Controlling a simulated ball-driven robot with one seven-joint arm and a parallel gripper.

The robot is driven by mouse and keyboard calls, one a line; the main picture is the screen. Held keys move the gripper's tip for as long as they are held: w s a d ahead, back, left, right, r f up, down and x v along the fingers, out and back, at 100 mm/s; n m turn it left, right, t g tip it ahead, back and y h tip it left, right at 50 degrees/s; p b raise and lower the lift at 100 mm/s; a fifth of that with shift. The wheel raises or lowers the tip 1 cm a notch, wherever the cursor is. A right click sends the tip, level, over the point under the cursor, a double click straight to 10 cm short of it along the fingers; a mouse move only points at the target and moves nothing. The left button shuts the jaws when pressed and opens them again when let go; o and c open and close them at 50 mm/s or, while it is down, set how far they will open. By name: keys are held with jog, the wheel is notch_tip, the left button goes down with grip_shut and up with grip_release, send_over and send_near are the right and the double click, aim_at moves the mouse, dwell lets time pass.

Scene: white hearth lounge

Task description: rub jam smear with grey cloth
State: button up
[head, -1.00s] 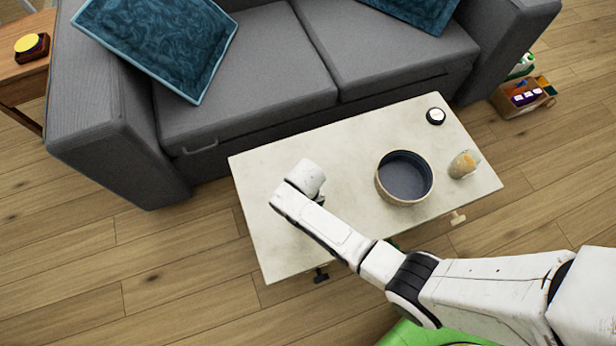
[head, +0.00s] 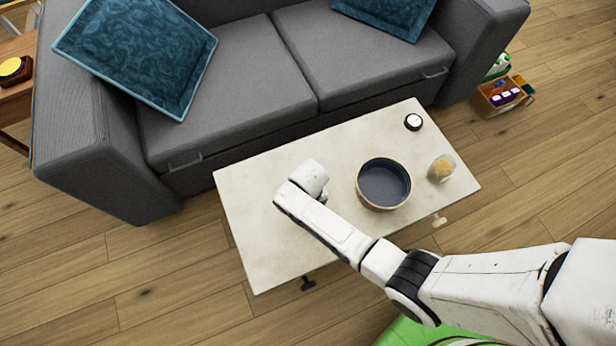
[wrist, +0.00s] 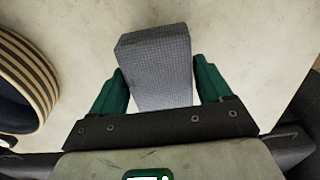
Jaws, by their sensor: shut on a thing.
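The grey cloth (wrist: 158,65), a folded block with a fine weave, sits between the two green fingers of my gripper (wrist: 160,82) in the wrist view. My gripper is shut on it, over the pale tabletop (wrist: 248,45). I cannot tell whether the cloth touches the top. In the head view my wrist hides the cloth and most of the gripper above the left-middle part of the table (head: 255,235). No jam smear shows in either view.
A dark-lined bowl (head: 383,186) stands right of my gripper; its striped side (wrist: 32,75) shows at left in the wrist view. A glass jar (head: 441,168) and a small round black-and-white item (head: 413,122) are farther right. A grey sofa (head: 255,65) stands behind the table.

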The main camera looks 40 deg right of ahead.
jog(key=shift+r+p, duration=1.95)
jog(key=shift+r, duration=0.55)
jog(key=shift+w, duration=0.1)
